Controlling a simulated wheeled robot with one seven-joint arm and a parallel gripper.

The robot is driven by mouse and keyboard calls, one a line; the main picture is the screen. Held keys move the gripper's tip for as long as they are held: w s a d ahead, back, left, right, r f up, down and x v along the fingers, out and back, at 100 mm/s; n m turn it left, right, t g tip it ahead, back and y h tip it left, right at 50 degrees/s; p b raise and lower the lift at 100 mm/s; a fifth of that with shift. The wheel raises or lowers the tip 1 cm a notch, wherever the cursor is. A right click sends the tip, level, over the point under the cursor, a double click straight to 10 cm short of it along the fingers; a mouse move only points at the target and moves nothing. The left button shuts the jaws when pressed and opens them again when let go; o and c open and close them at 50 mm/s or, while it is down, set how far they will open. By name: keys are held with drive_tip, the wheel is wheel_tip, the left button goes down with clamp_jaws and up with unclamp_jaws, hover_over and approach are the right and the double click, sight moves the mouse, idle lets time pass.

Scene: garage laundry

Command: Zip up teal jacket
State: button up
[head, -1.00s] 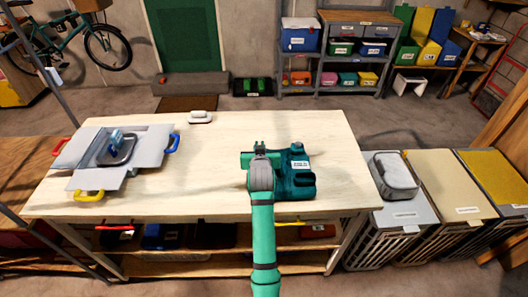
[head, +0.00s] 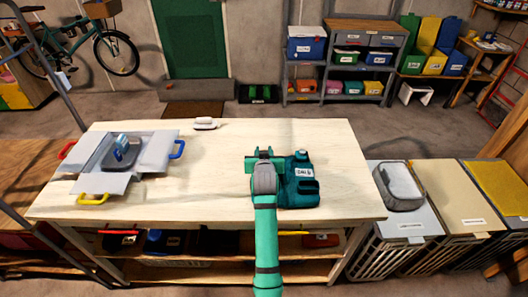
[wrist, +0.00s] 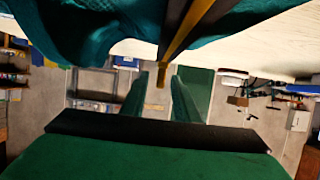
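The teal jacket (head: 304,190) lies on the wooden table, right of centre. My gripper (head: 264,153) is at the jacket's left side in the head view, and my arm hides part of the jacket. In the wrist view the teal cloth (wrist: 70,30) fills the top. A dark and yellow strip (wrist: 186,32) runs down the cloth and ends in a yellow tab (wrist: 154,80). The gripper's two green fingers (wrist: 159,85) stand apart, with the tab's end showing between them. I cannot tell whether they touch it.
On the pale table (head: 225,165), a grey open box with coloured handles (head: 155,147) stands at the left and a small white object (head: 206,123) at the back. Laundry bins (head: 445,190) stand right of the table. The table's middle is clear.

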drive_tip(key=v, duration=1)
drive_tip(key=shift+s, duration=0.3)
drive_tip(key=shift+w, duration=0.15)
